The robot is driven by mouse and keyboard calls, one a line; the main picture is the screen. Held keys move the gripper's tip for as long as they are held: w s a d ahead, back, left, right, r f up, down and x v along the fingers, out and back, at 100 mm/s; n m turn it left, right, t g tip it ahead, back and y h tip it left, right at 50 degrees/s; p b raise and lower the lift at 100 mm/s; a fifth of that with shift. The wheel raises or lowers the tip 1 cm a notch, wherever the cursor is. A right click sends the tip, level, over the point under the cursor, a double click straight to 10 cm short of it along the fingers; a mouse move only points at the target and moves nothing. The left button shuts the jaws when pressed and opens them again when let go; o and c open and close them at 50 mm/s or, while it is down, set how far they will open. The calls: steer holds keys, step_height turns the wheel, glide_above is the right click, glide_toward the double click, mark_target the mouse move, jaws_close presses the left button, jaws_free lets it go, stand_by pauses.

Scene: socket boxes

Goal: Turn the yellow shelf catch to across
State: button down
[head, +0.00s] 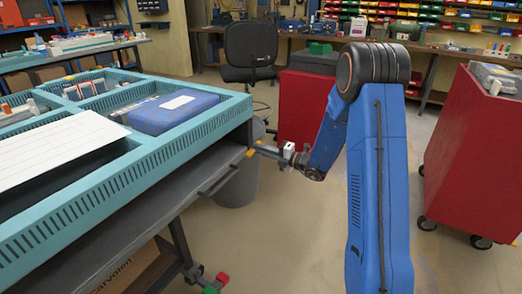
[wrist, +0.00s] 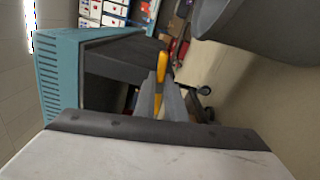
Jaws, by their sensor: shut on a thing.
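The yellow shelf catch (head: 249,153) is at the right end of the grey shelf, below the corner of the teal tray top. It also shows in the wrist view as a yellow piece (wrist: 162,64) between and beyond my fingertips. My gripper (head: 259,148) reaches in from the right and is shut on the catch. In the wrist view the gripper (wrist: 163,84) has its fingers close together at the catch. The fingers hide part of it, and I cannot tell its exact turn angle.
The teal tray top (head: 205,120) holds a blue case (head: 172,113) and a white board (head: 55,150). A dark handle bar (head: 228,172) sticks out along the shelf front. A grey bin (head: 238,185) stands behind the shelf end. Red cabinets (head: 305,105) stand behind my arm.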

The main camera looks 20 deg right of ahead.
steer(key=shift+f+m, duration=0.2)
steer(key=shift+m, duration=0.7)
steer(key=c, duration=1.8)
jaws_free()
steer(key=shift+d, duration=0.1)
steer(key=shift+s+d, duration=0.1)
steer(key=v, duration=1.7)
steer(key=shift+s+r, duration=0.1)
steer(key=shift+r, duration=0.05)
